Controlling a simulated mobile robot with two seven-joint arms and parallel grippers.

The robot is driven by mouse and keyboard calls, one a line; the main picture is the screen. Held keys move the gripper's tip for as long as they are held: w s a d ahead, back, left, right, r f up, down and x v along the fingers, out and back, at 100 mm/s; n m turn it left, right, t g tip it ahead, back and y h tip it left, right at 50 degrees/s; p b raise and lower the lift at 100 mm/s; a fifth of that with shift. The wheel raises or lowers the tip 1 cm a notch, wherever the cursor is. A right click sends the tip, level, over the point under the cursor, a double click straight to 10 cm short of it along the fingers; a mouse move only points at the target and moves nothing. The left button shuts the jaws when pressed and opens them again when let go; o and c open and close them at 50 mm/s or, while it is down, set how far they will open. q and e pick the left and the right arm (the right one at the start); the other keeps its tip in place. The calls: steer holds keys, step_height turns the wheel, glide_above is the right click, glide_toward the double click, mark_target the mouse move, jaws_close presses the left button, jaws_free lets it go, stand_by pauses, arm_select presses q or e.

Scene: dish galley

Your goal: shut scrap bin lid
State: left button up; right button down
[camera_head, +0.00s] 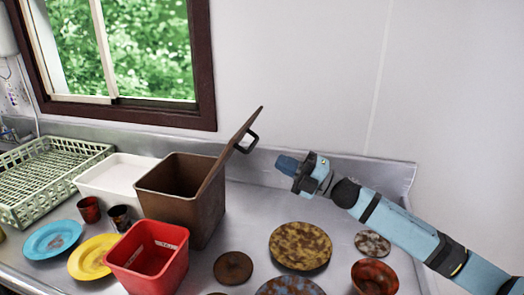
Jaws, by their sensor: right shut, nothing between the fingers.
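The scrap bin (182,208) is a brown square box on the steel counter, open at the top. Its brown lid (229,150) stands raised and leans up to the right from the bin's right side. My right gripper (283,165) is shut and empty, to the right of the lid and a little below the handle in the picture, apart from both. My left gripper is not in view.
A red bin (150,262) stands in front of the scrap bin. A white tub (113,174) and green rack (50,172) are to the left, with cups and plates (52,239). Soiled plates (300,246) and a bowl (374,278) lie to the right, below my arm. A wall stands behind.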

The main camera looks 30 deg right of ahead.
steer(key=p+x, duration=0.1)
steer(key=x, duration=0.5)
stand_by(0.3)
